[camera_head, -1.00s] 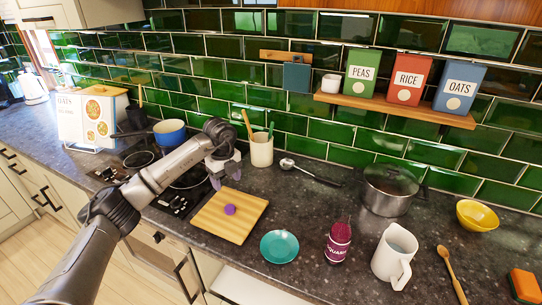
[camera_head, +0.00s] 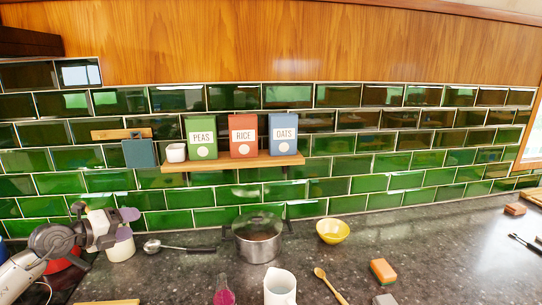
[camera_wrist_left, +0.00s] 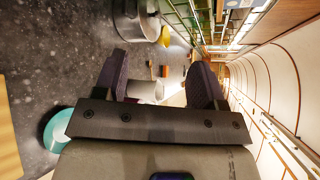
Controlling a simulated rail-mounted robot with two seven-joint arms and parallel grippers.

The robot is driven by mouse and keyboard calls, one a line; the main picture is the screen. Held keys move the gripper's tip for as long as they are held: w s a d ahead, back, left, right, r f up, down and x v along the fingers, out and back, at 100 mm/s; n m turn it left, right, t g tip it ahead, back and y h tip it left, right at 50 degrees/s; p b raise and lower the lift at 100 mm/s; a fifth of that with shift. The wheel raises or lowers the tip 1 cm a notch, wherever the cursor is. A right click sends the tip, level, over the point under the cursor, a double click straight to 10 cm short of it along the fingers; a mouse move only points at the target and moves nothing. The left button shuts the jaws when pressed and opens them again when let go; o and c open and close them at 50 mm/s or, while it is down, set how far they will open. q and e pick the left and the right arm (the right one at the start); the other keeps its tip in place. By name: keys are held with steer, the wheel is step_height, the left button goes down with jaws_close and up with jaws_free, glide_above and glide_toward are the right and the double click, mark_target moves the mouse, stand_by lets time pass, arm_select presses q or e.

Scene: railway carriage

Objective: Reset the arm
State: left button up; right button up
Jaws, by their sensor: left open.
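My left gripper (camera_head: 130,222) is at the far left of the head view, in front of the utensil pot (camera_head: 120,249) and partly covering it. In the left wrist view its two dark fingers (camera_wrist_left: 158,75) are spread wide, with nothing held between them. The gripper points sideways along the worktop, with the white jug (camera_wrist_left: 148,91) visible beyond the fingers. My right gripper is in neither view.
The worktop holds a lidded pot (camera_head: 258,243), yellow bowl (camera_head: 333,231), white jug (camera_head: 280,288), wooden spoon (camera_head: 330,285) and sponge (camera_head: 383,271). The teal plate (camera_wrist_left: 56,128) lies beside the gripper in the wrist view.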

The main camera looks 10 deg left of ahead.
arm_select(q)
steer(key=s+d+r+n+t+y, duration=0.2)
steer(key=s+r+n+t+y, duration=0.1)
steer(key=r+n+t+y, duration=0.55)
steer(key=s+d+r+n+t+y, duration=0.1)
steer(key=s+r+n+t+y, duration=0.2)
steer(key=r+n+y, duration=0.55)
steer(key=s+d+f+n+g+h+p, duration=0.2)
steer(key=s+d+f+g+h, duration=0.25)
steer(key=f, duration=0.45)
steer(key=s+d+f+n+g+h+p, duration=0.1)
steer(key=s+d+f+n+g, duration=0.15)
steer(key=d+f+g, duration=0.4)
steer(key=s+d+f+n+g+h+p, duration=0.2)
steer(key=s+d+f+g+h, duration=0.3)
steer(key=f, duration=0.6)
steer(key=s+d+f+n+g+p, duration=0.1)
steer(key=s+d+f, duration=0.3)
steer(key=s+f, duration=0.4)
steer(key=s+d+f+n+g+h+p, duration=0.1)
steer(key=s+d+f+g+p, duration=0.3)
steer(key=s, duration=1.2)
step_height(320, 180, down, 5)
steer(key=shift+d+r, duration=0.2)
steer(key=shift+d, duration=0.25)
